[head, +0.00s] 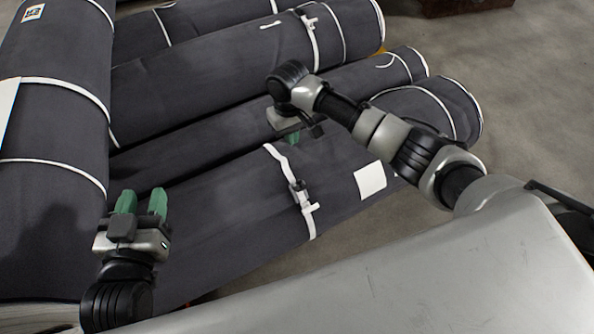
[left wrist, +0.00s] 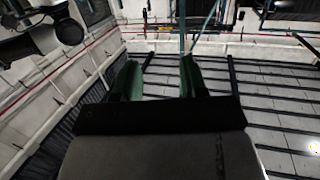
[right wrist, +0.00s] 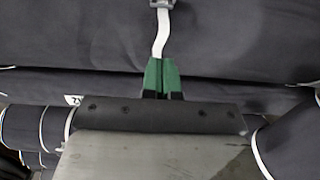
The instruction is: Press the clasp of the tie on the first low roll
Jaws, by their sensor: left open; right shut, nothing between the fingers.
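The nearest low grey roll (head: 240,210) lies across the middle of the head view. A white tie (head: 278,155) wraps it, with a grey clasp (head: 301,196) on its near side. The clasp also shows at the top edge of the right wrist view (right wrist: 162,4), with the white strap below it. My right gripper (head: 293,138) is shut and empty, above the roll on the far side of the clasp. Its green fingers (right wrist: 161,76) are together near the strap's end. My left gripper (head: 142,203) is open and empty, fingers pointing up, left of the clasp.
More grey rolls (head: 215,85) lie behind, one with another tie (head: 311,38). A large roll (head: 55,130) stands along the left. A white label (head: 370,180) is right of the clasp. Bare floor (head: 520,85) shows at right.

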